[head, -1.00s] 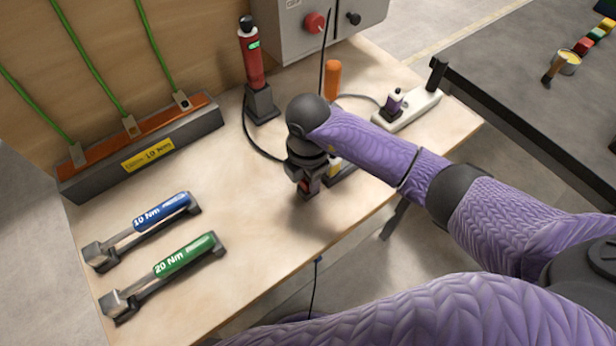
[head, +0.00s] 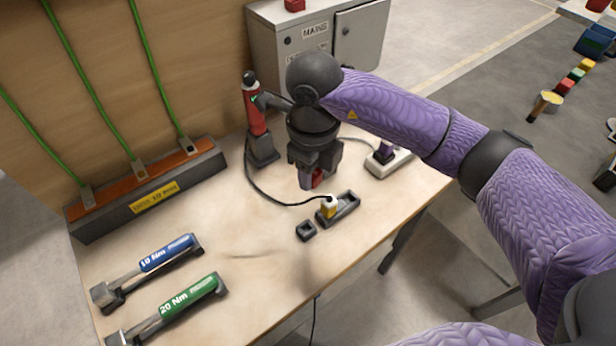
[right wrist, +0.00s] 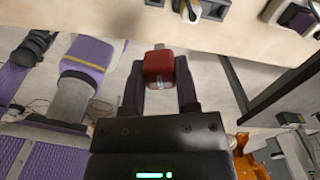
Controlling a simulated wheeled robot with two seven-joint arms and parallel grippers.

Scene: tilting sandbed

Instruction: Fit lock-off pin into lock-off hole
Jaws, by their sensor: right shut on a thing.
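My right gripper (head: 315,172) is shut on a red block-like piece, which I take to be the lock-off pin (head: 318,180). It is held above the bench, well clear of the top. In the right wrist view the red piece (right wrist: 159,68) sits between the two dark fingers and bears a small pale label. Its lower end is hard to make out. A grey cabinet marked MAINS (head: 360,45) stands at the back. I cannot make out the lock-off hole; the right arm covers part of the cabinet. My left gripper is not in view.
A small dark empty holder (head: 306,231) and a dark tray (head: 349,203) with a yellow-and-white plug (head: 328,206) lie below the gripper. A red tool (head: 254,112) stands left with a black cable. A white power strip (head: 390,163) is right. Two torque wrenches lie front left.

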